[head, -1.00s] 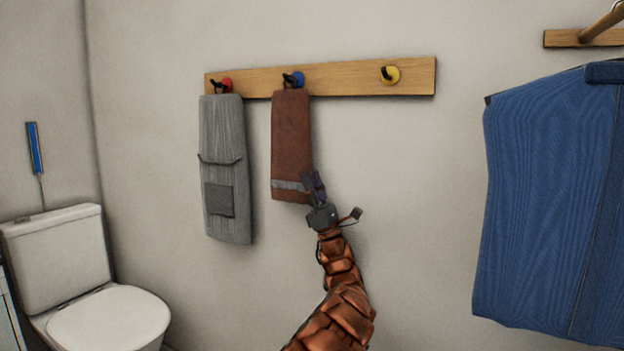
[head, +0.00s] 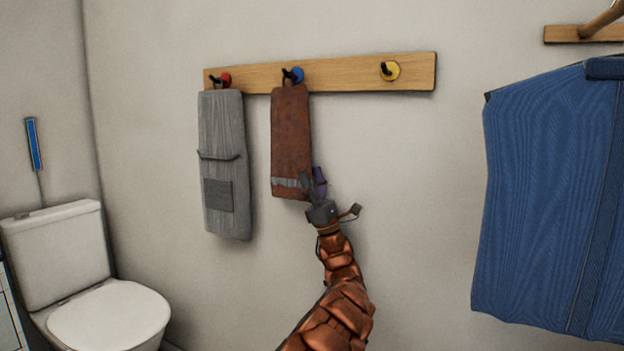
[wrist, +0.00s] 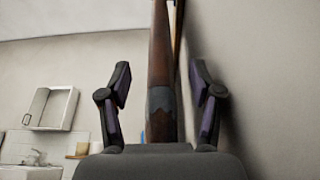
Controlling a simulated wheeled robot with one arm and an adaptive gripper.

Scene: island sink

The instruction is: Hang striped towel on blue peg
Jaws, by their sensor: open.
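The striped towel (head: 291,130), reddish brown with a grey band near its bottom edge, hangs from the blue peg (head: 293,75) on the wooden rail. My gripper (head: 313,180) is at the towel's lower right corner in the head view. In the wrist view my gripper (wrist: 162,95) has its two fingers spread wide. The towel (wrist: 162,60) shows edge-on between and beyond them, and neither finger touches it there. Its lower end is hidden behind the gripper's body.
A grey towel (head: 222,165) with a pocket hangs from the red peg (head: 224,80) to the left. The yellow peg (head: 390,71) is bare. Blue cloth (head: 550,200) hangs at the right. A toilet (head: 100,310) stands at lower left. The wall (wrist: 265,80) is close beside the right finger.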

